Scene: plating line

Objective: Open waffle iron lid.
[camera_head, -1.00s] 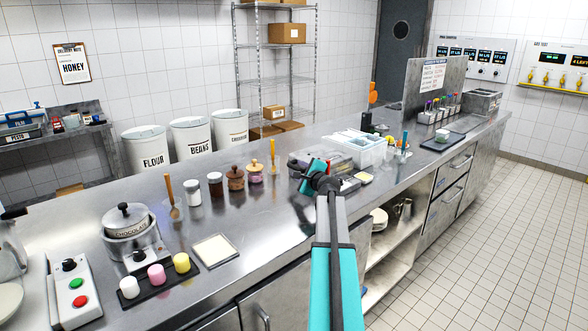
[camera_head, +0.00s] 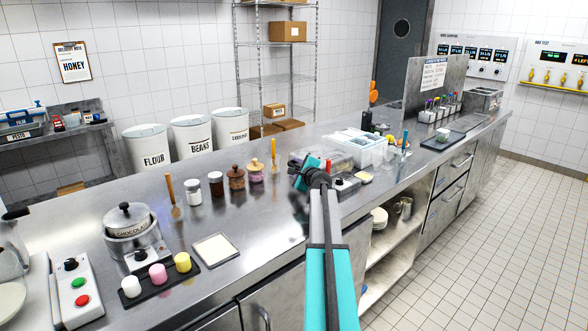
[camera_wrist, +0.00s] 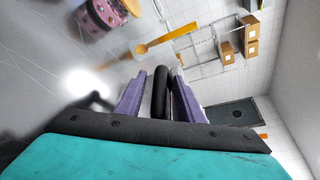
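The waffle iron (camera_head: 346,184) sits on the steel counter just beyond my arm. Its front panel with a dark knob shows to the right of my gripper, and a small red part stands behind. My arm hides much of it, so I cannot make out the lid's angle. My gripper (camera_head: 303,174) is at the iron's left side. In the wrist view its two purple fingers (camera_wrist: 159,85) are apart, on either side of a black rounded bar (camera_wrist: 160,95), which looks like the lid handle. A narrow gap shows beside the bar.
A yellow spoon (camera_head: 273,152) and a pink jar (camera_head: 256,172) stand left of my gripper. A clear-white container (camera_head: 366,148) is behind the iron to the right. A pale square (camera_head: 364,176) lies right of it.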

